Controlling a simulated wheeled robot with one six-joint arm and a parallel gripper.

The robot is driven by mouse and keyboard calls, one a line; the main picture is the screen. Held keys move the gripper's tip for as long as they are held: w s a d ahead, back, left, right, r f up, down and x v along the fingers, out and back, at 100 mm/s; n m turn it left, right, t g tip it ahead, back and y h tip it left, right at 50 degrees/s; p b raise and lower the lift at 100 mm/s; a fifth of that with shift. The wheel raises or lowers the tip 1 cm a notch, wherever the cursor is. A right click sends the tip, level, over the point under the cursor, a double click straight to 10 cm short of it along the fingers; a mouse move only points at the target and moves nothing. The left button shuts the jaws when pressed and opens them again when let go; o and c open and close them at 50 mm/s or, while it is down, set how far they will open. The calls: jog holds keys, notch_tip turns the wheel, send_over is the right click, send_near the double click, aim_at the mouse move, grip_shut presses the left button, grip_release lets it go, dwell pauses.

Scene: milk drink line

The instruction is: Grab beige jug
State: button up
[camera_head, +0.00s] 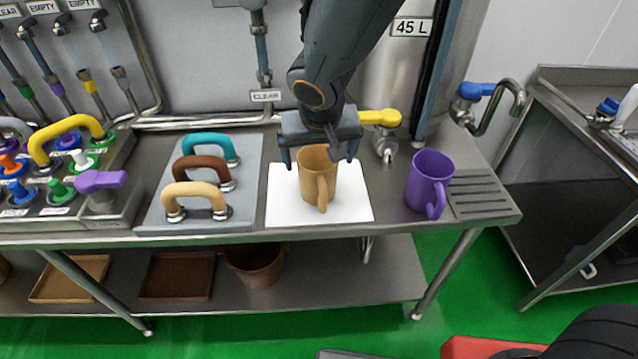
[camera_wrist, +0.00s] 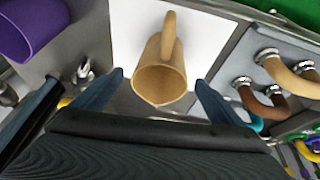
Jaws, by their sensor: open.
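The beige jug (camera_head: 318,176) stands upright on a white mat (camera_head: 284,205) on the steel table, its handle toward the front. My gripper (camera_head: 322,160) is above and behind it, pointing down, with its fingers spread to either side of the jug's top. In the wrist view the jug (camera_wrist: 162,72) shows between and beyond the two open fingertips (camera_wrist: 160,80), with its handle pointing up in the picture. I see no contact between the fingers and the jug. The gripper is open and empty.
A purple jug (camera_head: 429,181) stands to the right, beside a drain grate (camera_head: 480,196). A grey panel (camera_head: 160,212) with teal, brown and beige handles is on the left. A yellow-handled tap (camera_head: 383,119) is close behind the mat's right side.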

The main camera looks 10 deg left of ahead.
aim_at(318, 163)
jog(key=x, duration=0.3)
jog(key=shift+w+a+f, duration=0.1)
jog(key=shift+w+f, duration=0.15)
jog(key=c, duration=1.5)
jog(key=shift+c, duration=0.2)
